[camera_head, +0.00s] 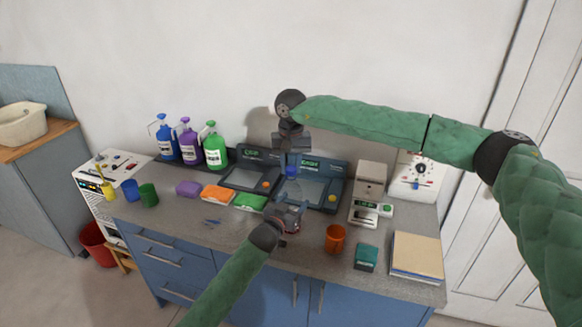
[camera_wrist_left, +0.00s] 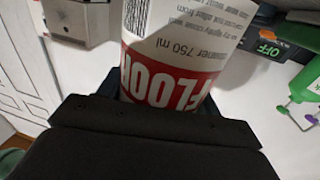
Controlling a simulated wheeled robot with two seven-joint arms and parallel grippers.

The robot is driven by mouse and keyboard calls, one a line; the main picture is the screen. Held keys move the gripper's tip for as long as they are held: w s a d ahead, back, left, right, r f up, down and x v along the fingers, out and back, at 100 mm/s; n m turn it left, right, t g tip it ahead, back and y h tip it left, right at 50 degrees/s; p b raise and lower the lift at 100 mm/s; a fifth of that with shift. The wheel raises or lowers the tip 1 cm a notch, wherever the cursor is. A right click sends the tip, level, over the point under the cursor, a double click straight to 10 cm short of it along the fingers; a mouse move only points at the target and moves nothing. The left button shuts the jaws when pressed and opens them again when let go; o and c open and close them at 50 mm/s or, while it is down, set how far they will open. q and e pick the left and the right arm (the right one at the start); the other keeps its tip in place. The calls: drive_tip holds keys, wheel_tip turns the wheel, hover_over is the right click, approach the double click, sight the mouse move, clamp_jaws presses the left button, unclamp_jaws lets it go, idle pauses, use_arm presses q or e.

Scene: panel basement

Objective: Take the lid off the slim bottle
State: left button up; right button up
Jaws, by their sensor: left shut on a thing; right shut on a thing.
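The slim bottle (camera_wrist_left: 180,35) is white with a red label reading FLOOR and fills the middle of the left wrist view; its top is out of that view. My left gripper (camera_head: 287,216) is shut around the bottle over the front of the counter, and it hides most of the bottle in the head view. My right gripper (camera_head: 291,163) points down from above and is shut on a small blue lid (camera_head: 291,171). In the head view the lid shows above the left gripper, with a gap between them. The bottle's neck is not clear.
Two dark scales (camera_head: 252,172) stand behind on the counter (camera_head: 190,230). Coloured sponges (camera_head: 218,193) lie left of the grippers. An orange cup (camera_head: 335,238), a teal box (camera_head: 366,257) and a book (camera_head: 417,255) are to the right. Large spray bottles (camera_head: 190,146) stand at the back left.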

sight(291, 169)
drive_tip(key=shift+r, duration=0.85)
drive_tip(key=shift+r, duration=1.95)
use_arm(q)
drive_tip(key=o, duration=2)
drive_tip(key=shift+c, duration=0.2)
